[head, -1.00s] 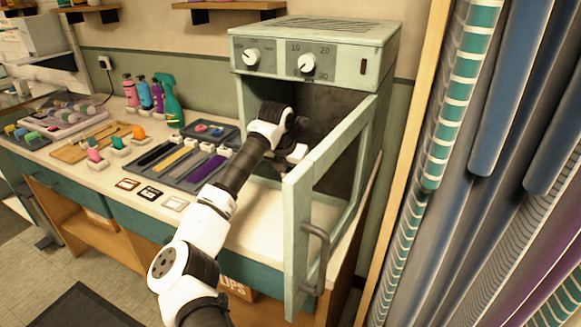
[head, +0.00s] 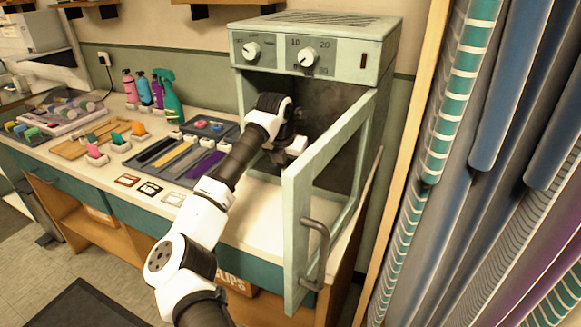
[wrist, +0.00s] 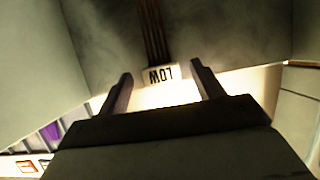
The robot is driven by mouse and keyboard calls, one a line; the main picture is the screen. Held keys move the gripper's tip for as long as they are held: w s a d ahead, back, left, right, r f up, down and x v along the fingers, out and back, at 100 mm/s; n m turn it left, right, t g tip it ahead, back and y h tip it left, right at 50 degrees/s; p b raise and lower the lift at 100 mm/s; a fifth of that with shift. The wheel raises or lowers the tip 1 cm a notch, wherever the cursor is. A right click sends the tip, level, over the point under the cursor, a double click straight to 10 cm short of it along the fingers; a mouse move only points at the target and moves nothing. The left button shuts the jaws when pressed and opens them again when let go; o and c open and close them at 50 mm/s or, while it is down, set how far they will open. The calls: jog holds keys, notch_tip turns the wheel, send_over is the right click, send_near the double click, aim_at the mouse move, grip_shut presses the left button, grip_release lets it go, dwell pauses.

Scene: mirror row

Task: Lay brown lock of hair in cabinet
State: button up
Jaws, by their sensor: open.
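The pale green cabinet (head: 385,55) stands on the counter with its door (head: 298,210) swung open. My gripper (head: 294,148) is inside its opening, partly hidden by my own arm. In the wrist view my gripper (wrist: 163,86) has its two fingers apart, with nothing seen clamped between them. The brown lock of hair (wrist: 153,30) shows just past the fingertips, as thin strands ending in a white tag (wrist: 160,74) with upside-down lettering. It appears to be inside the cabinet against a grey surface; I cannot tell exactly how it rests. The lock cannot be made out in the head view.
Left of the cabinet, a tray (head: 133,163) holds other locks, including a purple one (head: 206,165). Small swatch cards (head: 150,188) lie in front. Spray bottles (head: 170,97) stand behind. The open door bounds the right side of my arm.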

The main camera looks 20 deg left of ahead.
jog(key=b+v, duration=0.1)
jog(key=v, duration=0.5)
jog(key=shift+a+r, duration=0.1)
dwell(0.3)
